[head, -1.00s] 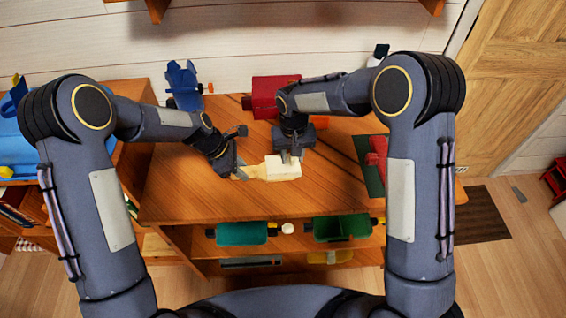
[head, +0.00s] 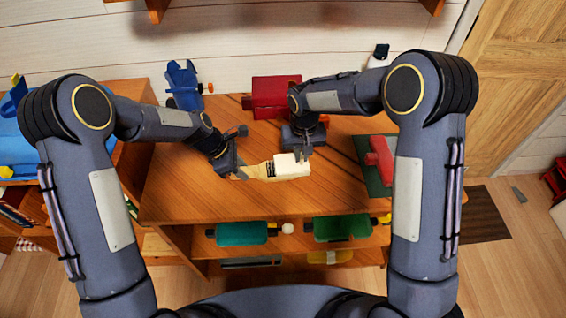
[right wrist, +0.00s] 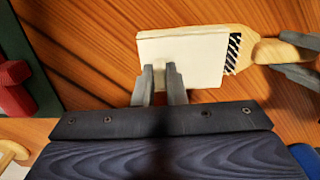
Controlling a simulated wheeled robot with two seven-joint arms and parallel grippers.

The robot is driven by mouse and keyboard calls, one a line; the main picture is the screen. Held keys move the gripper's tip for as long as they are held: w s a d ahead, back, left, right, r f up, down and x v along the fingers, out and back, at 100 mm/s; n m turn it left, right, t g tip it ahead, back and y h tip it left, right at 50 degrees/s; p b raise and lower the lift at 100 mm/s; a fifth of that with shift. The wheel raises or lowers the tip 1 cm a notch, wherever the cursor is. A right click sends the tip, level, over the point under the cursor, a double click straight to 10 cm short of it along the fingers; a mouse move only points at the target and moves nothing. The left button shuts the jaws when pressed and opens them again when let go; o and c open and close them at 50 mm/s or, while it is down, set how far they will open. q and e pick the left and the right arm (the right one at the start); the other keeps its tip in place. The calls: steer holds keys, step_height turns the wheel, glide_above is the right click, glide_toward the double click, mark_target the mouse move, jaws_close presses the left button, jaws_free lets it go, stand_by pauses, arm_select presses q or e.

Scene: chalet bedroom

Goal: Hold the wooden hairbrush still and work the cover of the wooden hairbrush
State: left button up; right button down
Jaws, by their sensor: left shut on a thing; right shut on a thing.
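The wooden hairbrush (head: 261,171) lies at the middle of the wooden desk, its handle to the left. My left gripper (head: 241,174) is shut on the handle (right wrist: 272,51). A cream-white cover (head: 293,165) sits over the right part of the brush head. In the right wrist view the cover (right wrist: 190,60) is a flat block, and a strip of black bristles (right wrist: 233,53) shows between it and the handle. My right gripper (head: 304,154) is shut on a small tab of the cover; its fingers (right wrist: 162,82) stand at the cover's edge.
A red box (head: 272,97) stands behind my right gripper, and a blue object (head: 184,85) is at the back left. A red object (head: 380,158) lies on a green mat (head: 361,150) to the right. The desk front (head: 200,200) is clear. Items fill the shelf below.

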steer(key=shift+w+d, duration=0.2)
steer(key=shift+d, duration=3.15)
steer(key=c, duration=1.9)
jaws_free()
steer(key=shift+d, duration=0.15)
steer(key=shift+c, duration=0.2)
steer(key=o, duration=0.5)
arm_select(q)
steer(key=o, duration=1)
arm_select(e)
step_height(320, 180, up, 6)
